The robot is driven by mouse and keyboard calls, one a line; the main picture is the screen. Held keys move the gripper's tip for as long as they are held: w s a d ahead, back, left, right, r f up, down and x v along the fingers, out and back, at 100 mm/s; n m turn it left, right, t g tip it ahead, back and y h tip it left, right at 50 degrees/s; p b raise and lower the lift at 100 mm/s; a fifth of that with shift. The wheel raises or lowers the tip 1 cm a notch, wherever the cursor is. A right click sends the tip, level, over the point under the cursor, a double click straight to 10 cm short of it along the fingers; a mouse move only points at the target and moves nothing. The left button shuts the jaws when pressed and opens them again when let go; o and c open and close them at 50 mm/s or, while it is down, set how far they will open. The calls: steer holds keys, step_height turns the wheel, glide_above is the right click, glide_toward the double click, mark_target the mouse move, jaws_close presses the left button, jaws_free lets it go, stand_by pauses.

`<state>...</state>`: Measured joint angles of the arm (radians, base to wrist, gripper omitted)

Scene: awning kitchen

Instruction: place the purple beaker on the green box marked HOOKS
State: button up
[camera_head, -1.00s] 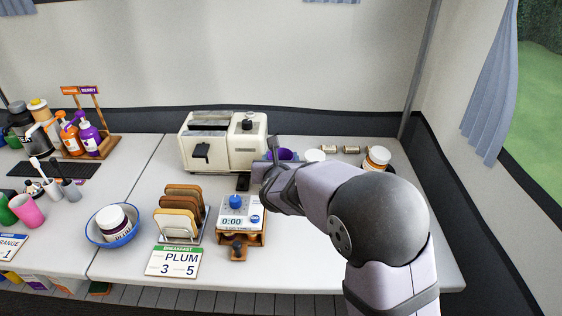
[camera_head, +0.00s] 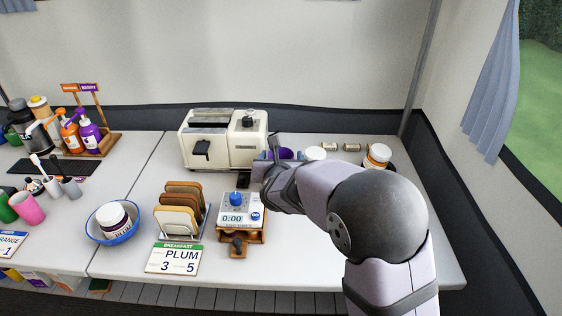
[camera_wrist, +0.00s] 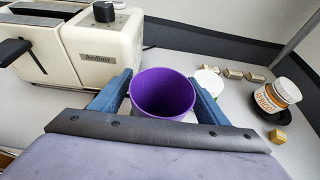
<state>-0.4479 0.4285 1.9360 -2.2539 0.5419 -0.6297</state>
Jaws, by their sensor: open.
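In the wrist view my gripper (camera_wrist: 157,100) is open, with one blue finger on each side of the beaker. I cannot tell whether either finger touches it. In the head view the beaker (camera_head: 285,154) shows only in part, behind my gripper (camera_head: 274,158). I cannot make out a green box marked HOOKS. A small green thing (camera_head: 100,287) shows below the counter's front edge at the left, with no readable marking.
The toaster (camera_head: 222,140) is close on the left. A white-lidded jar (camera_head: 315,154), several small tins (camera_head: 351,147) and an orange-labelled jar (camera_head: 377,156) stand to the right. A timer (camera_head: 236,208), bread rack (camera_head: 182,210) and blue bowl (camera_head: 91,234) are nearer the front.

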steer(key=v, duration=1.2)
steer(key=shift+r, duration=0.15)
steer(key=s+d+f+m+g+h+p, duration=0.1)
steer(key=s+d+f+m+g, duration=0.1)
steer(key=s+d+m, duration=0.2)
steer(key=s+d+f+m+g+h+p, duration=0.1)
steer(key=s+d+f+m+g+h, duration=0.1)
steer(key=d+m, duration=0.7)
steer(key=s+d+f+m+g+h+p, duration=0.2)
steer(key=s+d+m+g, duration=0.2)
steer(key=m, duration=0.5)
steer(key=shift+s+d+f+m, duration=0.1)
steer(key=shift+s+d+m, duration=0.05)
steer(key=shift+s+d, duration=0.65)
steer(key=shift+s+d+f+m, duration=0.15)
steer(key=shift+s+d, duration=0.35)
steer(key=shift+d, duration=0.45)
steer(key=s+d+f+m+g+y+p, duration=0.1)
steer(key=s+f+m+g+y+p, duration=0.2)
steer(key=s+m, duration=0.7)
steer(key=s+a+f+m+g+y+b, duration=0.2)
steer(key=s+a+f+m+g+b, duration=0.15)
steer(key=f+b, duration=0.45)
step_height(320, 180, up, 21)
steer(key=a+p, duration=0.1)
steer(key=p, duration=2)
steer(key=shift+w+t, duration=0.3)
steer(key=shift+t, duration=0.15)
